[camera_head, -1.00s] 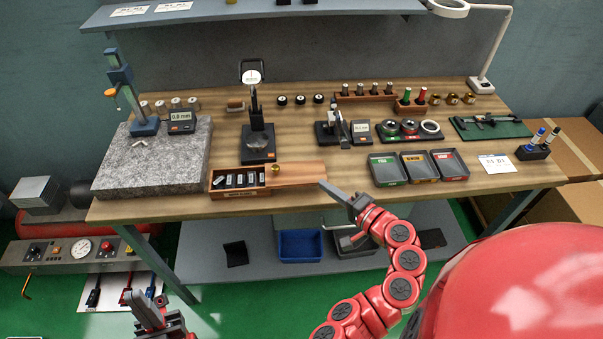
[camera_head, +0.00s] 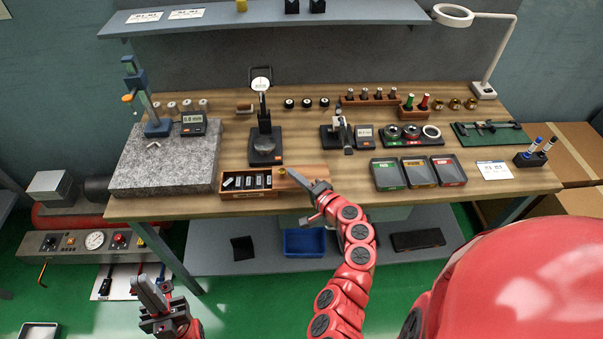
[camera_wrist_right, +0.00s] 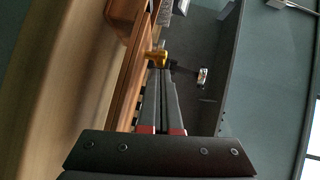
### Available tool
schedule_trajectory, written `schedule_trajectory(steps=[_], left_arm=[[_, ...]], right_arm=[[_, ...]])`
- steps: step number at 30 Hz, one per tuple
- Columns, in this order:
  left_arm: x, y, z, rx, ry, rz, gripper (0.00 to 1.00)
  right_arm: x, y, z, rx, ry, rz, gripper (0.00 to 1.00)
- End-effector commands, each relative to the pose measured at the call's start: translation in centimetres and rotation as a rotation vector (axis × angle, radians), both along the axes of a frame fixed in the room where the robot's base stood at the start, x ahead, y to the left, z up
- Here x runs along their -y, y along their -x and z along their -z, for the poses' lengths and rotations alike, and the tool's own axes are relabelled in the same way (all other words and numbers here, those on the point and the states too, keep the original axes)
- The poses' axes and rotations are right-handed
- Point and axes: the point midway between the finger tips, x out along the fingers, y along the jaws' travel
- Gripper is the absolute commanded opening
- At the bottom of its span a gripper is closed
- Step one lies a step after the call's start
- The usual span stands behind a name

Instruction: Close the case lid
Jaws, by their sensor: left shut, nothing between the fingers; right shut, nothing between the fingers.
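The case (camera_head: 248,193) is a small wooden box at the front edge of the bench. Its left part is open and shows several dark and metal blocks. The wooden lid (camera_head: 316,172) is slid out to the right, with a brass knob (camera_head: 282,171) near its left end. My right gripper (camera_head: 291,171) is shut and empty, its tips close to the knob and partly covering the lid. The wrist view shows the knob (camera_wrist_right: 156,58) just past the shut fingers; contact cannot be told. My left gripper (camera_head: 142,281) is shut and empty, low in front of the bench.
A granite plate (camera_head: 165,165) with a height gauge stands left of the case. A dial gauge stand (camera_head: 264,148) is just behind it. Three small trays (camera_head: 387,174) stand to the right. A blue bin (camera_head: 304,242) is on the lower shelf.

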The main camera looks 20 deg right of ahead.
Motion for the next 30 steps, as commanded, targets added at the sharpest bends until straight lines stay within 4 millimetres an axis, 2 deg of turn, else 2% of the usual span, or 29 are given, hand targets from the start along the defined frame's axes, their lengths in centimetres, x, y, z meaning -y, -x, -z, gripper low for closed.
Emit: schedule_trajectory(steps=[8, 13, 17, 24, 30], left_arm=[[0.0, 0.0, 0.1, 0.000, 0.000, 0.000, 0.00], [0.0, 0.0, 0.4, 0.000, 0.000, 0.000, 0.00], [0.0, 0.0, 0.9, 0.000, 0.000, 0.000, 0.00], [0.0, 0.0, 1.8, 0.000, 0.000, 0.000, 0.00], [0.0, 0.0, 2.4, 0.000, 0.000, 0.000, 0.00]], right_arm=[[-0.1, 0.0, 0.0, 0.000, 0.000, 0.000, 0.00], [-1.4, -0.3, 0.1, 0.000, 0.000, -0.005, 0.00], [-3.9, -1.0, 0.1, 0.002, -0.003, -0.006, 0.00], [-9.9, -2.6, 0.2, 0.000, -0.001, -0.010, 0.00], [-13.5, -3.8, 0.0, 0.002, 0.000, -0.003, 0.00]])
